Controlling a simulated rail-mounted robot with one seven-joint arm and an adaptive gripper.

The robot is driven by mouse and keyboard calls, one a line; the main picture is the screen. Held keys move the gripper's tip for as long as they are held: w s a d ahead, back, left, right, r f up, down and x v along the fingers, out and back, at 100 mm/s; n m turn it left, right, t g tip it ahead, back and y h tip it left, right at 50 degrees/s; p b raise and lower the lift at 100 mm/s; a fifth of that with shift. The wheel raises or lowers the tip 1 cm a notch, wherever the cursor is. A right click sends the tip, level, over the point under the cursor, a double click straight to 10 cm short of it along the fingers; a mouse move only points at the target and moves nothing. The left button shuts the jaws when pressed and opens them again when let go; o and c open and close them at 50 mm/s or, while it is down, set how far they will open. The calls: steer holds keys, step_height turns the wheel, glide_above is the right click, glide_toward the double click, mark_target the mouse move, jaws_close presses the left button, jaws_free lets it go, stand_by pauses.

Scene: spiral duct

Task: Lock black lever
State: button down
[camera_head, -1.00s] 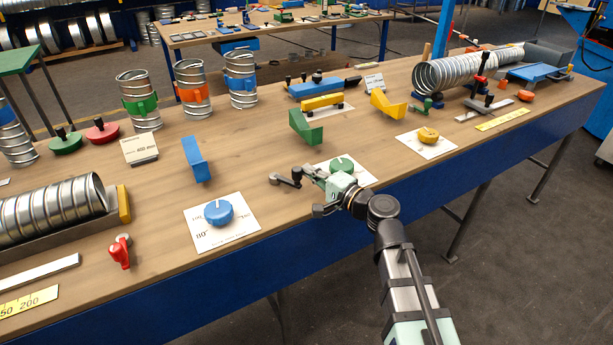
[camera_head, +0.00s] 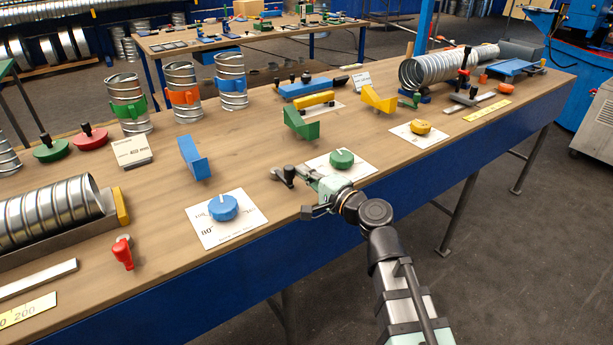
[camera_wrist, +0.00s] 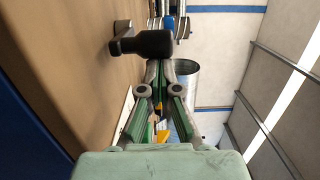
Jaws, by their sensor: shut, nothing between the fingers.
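The black lever (camera_head: 283,177) sits on the wooden bench just left of my gripper in the head view. In the wrist view its dark handle (camera_wrist: 150,43) lies across the picture just beyond the fingertips, with a grey pivot (camera_wrist: 122,28) at its left end. My gripper (camera_head: 303,171) is low over the bench, next to the lever. In the wrist view my gripper (camera_wrist: 163,68) has its fingertips together and empty, close to the handle. I cannot tell whether they touch it.
A green knob (camera_head: 341,158) on a white card is just beyond my gripper. A blue knob (camera_head: 222,207) on a card is to its left. A green bracket (camera_head: 301,124) and a blue bracket (camera_head: 195,158) stand behind. Bare bench lies left of the lever.

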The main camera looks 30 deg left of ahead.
steer(key=shift+s+a+f+g, duration=0.15)
steer(key=shift+s+g, duration=0.15)
steer(key=shift+s, duration=0.7)
steer(key=s+d+t+b, duration=0.1)
steer(key=s+d+b, duration=0.4)
steer(key=b, duration=0.6)
steer(key=shift+s+d+b, duration=0.15)
steer(key=shift+s+b, duration=0.15)
steer(key=shift+s, duration=0.5)
